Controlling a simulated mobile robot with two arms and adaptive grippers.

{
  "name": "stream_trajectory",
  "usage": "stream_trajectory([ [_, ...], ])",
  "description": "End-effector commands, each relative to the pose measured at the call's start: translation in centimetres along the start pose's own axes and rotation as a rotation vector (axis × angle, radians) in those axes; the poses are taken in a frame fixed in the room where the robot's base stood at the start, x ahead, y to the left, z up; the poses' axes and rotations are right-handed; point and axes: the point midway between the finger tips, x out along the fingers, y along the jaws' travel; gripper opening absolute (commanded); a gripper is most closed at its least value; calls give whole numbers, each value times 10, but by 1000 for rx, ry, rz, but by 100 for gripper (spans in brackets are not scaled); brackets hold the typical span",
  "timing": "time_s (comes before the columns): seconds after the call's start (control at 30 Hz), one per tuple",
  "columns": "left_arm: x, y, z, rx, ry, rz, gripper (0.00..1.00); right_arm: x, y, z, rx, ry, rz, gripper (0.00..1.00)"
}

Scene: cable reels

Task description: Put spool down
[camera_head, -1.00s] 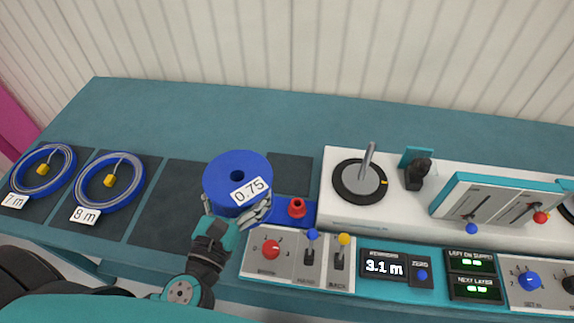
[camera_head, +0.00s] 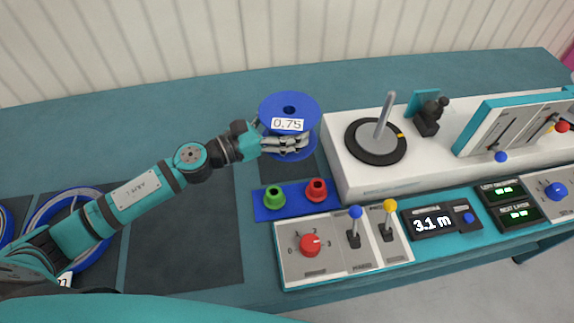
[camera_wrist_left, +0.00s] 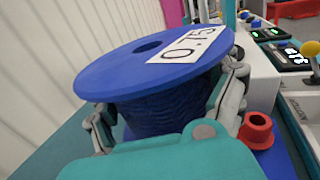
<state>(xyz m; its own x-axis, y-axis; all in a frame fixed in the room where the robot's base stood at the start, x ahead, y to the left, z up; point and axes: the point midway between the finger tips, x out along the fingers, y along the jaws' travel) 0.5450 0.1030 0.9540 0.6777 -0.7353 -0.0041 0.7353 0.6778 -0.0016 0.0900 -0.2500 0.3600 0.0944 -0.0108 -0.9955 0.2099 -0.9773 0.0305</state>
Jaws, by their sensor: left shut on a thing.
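The blue spool (camera_head: 289,107) with a white "0.75" label is upright in the head view, left of the white machine. My left gripper (camera_head: 285,146) is shut on the spool's core between its flanges, coming from the left. In the left wrist view the spool (camera_wrist_left: 150,62) fills the middle, with fingers (camera_wrist_left: 170,112) on both sides of it. The spool is at the dark square mat (camera_head: 278,175) behind the blue strip. I cannot tell whether its lower flange touches the mat. My right gripper is not in view.
Red (camera_head: 316,190) and green (camera_head: 274,196) cups stand on a blue strip just in front of the spool. The white machine (camera_head: 350,178) with its upright spindle (camera_head: 384,116) is close on the right. A large dark mat (camera_head: 190,245) is bare at front left.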

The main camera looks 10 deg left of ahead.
Motion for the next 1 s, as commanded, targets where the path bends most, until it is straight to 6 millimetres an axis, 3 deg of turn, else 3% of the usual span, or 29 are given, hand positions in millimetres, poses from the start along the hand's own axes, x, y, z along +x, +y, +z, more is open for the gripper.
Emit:
stream_trajectory([
  [0.03,5,10,0,6,-8,-27,29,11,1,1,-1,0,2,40],
  [0.27,11,25,2,0,-6,-107,29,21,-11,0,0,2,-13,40],
  [0.47,11,25,-32,-5,-5,-112,29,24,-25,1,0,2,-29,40],
  [1.0,11,25,-89,1,-7,-112,29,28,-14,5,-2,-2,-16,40],
])
